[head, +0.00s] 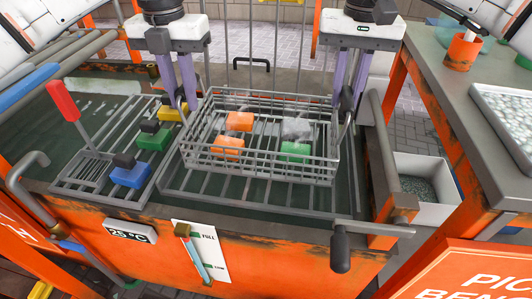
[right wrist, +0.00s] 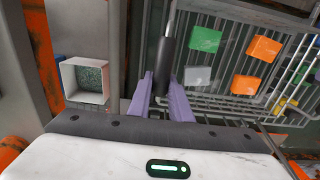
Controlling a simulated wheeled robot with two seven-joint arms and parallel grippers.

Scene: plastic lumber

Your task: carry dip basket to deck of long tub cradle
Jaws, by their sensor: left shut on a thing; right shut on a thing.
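The dip basket (head: 262,167) is a grey wire basket with orange, green and grey blocks in it. It is over the dark tub, above a wire rack (head: 250,196) that I take for the cradle's deck; I cannot tell whether they touch. My left gripper (head: 187,100) is shut on the basket's left handle. My right gripper (head: 346,108) is shut on its right handle. In the right wrist view, the right gripper (right wrist: 165,98) has its purple fingers around a dark handle grip (right wrist: 166,60), with the basket (right wrist: 240,85) to the right.
A smaller wire rack (head: 85,178) with a red handle (head: 63,101) and several coloured blocks lies at the left. The orange tub's front rim (head: 200,212) carries a gauge (head: 203,252). A bench (head: 450,110) and a white bin (head: 425,185) stand at the right.

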